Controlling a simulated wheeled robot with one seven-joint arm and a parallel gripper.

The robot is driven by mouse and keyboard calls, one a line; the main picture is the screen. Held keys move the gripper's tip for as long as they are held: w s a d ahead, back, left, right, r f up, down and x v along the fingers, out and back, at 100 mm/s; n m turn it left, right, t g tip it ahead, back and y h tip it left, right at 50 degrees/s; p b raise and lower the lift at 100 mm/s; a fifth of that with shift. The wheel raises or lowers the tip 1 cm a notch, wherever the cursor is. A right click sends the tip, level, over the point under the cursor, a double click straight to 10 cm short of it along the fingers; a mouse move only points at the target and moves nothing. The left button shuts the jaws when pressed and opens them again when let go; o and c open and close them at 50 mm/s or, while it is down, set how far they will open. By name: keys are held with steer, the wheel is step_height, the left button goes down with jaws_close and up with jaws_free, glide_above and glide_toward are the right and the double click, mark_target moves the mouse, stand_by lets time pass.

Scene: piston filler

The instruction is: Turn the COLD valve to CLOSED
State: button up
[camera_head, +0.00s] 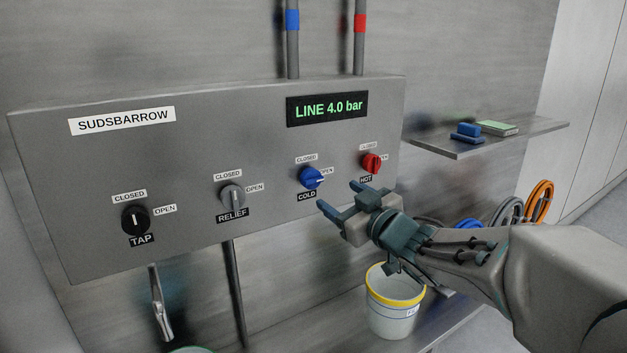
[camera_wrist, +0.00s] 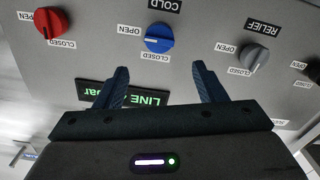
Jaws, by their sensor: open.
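The COLD valve (camera_head: 312,178) is a blue knob on the grey panel, with its white pointer line turned to the right toward the OPEN label. It also shows in the wrist view (camera_wrist: 158,38), upside down, with its line toward OPEN. My gripper (camera_head: 338,196) is open and empty, a little below and right of the knob in the head view. In the wrist view its fingers (camera_wrist: 160,68) are spread apart, with the blue knob beyond and between them. No contact with the knob shows.
The red HOT knob (camera_head: 371,163) is close on the right, its mark toward CLOSED. The grey RELIEF knob (camera_head: 232,195) and black TAP knob (camera_head: 135,219) are on the left. The display (camera_head: 327,108) reads LINE 4.0 bar. A bucket (camera_head: 393,312) stands below my gripper.

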mark_target(312, 179)
steer(key=p+x, duration=0.1)
steer(key=x, duration=1)
steer(key=shift+f, duration=0.1)
steer(key=c, duration=1)
